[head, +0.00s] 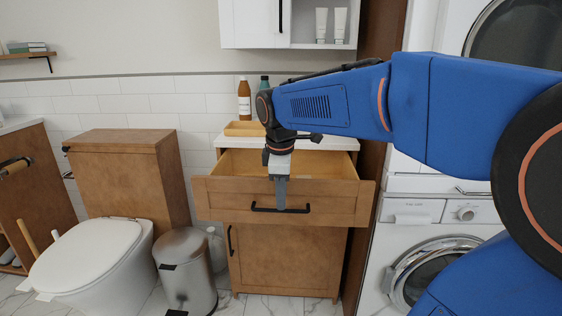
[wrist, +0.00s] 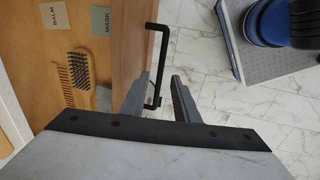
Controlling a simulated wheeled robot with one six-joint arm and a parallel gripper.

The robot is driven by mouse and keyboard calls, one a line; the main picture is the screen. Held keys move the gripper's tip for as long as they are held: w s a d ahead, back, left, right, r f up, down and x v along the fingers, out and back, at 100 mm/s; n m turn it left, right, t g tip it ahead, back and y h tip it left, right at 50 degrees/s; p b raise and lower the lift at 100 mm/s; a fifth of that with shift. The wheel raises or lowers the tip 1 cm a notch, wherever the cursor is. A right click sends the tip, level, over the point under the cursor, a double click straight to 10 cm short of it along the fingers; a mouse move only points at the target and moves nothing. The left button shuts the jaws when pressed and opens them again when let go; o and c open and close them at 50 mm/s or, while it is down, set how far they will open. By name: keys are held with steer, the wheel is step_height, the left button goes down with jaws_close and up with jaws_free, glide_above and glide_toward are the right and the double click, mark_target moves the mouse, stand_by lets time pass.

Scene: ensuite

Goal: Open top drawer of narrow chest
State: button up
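The narrow wooden chest (head: 285,262) stands between the bin and the washing machine. Its top drawer (head: 225,200) is pulled well out, and its inside shows. The drawer's black bar handle (head: 300,210) is on the front; it also shows in the wrist view (wrist: 163,50). My gripper (head: 281,207) points down at the handle from above. In the wrist view my gripper (wrist: 161,82) has its fingers apart, with the handle's near end between them and a gap visible around the bar.
In the drawer lie a brush (wrist: 80,80), a comb (wrist: 66,84) and cards marked BALM (wrist: 55,16) and MASK (wrist: 101,20). Bottles (head: 244,100) and a tray (head: 243,129) stand on the chest. A bin (head: 186,275) and toilet (head: 95,260) are left; a washing machine (head: 415,212) is right.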

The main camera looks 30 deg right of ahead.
step_height(320, 180, up, 14)
steer(key=s+a, duration=0.1)
steer(key=s, duration=0.1)
steer(key=shift+s+a, duration=0.15)
steer(key=shift+a, duration=0.15)
stand_by(0.3)
steer(key=s+a+f+m+t, duration=0.1)
steer(key=s+a+f+m, duration=0.1)
steer(key=s+f+m, duration=0.3)
steer(key=s+a+f+m+t+y, duration=0.1)
steer(key=s+a+f+m+t, duration=0.1)
steer(key=s+f+m, duration=0.4)
steer(key=s+f, duration=0.5)
steer(key=f, duration=0.7)
steer(key=shift+s+f, duration=0.2)
steer(key=shift+f, duration=0.05)
steer(key=shift+o, duration=0.2)
steer(key=shift+a, duration=0.1)
